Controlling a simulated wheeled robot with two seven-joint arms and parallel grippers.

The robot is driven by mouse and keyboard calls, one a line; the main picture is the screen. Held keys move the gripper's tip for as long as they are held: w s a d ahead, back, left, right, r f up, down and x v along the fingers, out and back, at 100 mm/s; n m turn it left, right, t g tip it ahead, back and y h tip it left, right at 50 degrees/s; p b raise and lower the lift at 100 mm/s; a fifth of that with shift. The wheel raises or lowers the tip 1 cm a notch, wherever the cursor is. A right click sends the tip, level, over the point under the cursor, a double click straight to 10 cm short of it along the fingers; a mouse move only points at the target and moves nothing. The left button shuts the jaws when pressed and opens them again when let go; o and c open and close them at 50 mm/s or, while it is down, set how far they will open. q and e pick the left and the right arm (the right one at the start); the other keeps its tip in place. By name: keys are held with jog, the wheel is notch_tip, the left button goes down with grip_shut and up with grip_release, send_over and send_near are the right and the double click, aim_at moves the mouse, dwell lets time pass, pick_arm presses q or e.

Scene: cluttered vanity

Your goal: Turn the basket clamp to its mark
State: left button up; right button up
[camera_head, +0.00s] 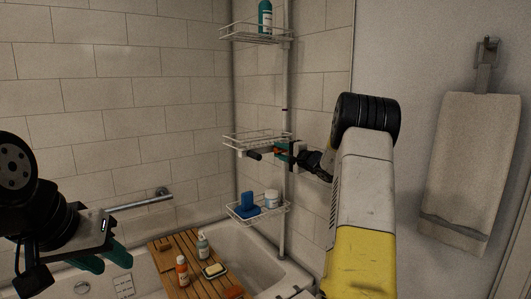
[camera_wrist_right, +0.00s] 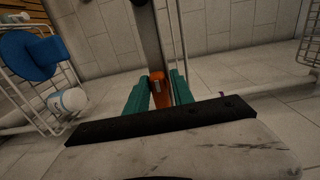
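The basket clamp shows as a small orange part (camera_head: 281,152) on the white pole at the middle wire basket (camera_head: 257,139). A dark handle (camera_head: 254,156) sticks out to its left. In the right wrist view the orange clamp part (camera_wrist_right: 160,90) sits between the teal fingers of my right gripper (camera_wrist_right: 160,82), which appear closed against both sides. A grey bar (camera_wrist_right: 151,38) extends from it. In the head view my right gripper (camera_head: 284,151) partly hides the clamp. I cannot make out its mark. My left gripper (camera_head: 104,260) is open and empty at the lower left.
The lower basket (camera_head: 245,219) holds a blue item (camera_head: 249,202) and a white jar (camera_head: 272,199). The upper basket (camera_head: 252,35) holds a teal bottle (camera_head: 265,17). A wooden tray (camera_head: 172,259) with bottles spans the tub. A towel (camera_head: 470,165) hangs at right.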

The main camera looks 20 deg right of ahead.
jog(key=shift+o, duration=1.1)
jog(key=shift+f, duration=0.1)
jog(key=v, duration=0.8)
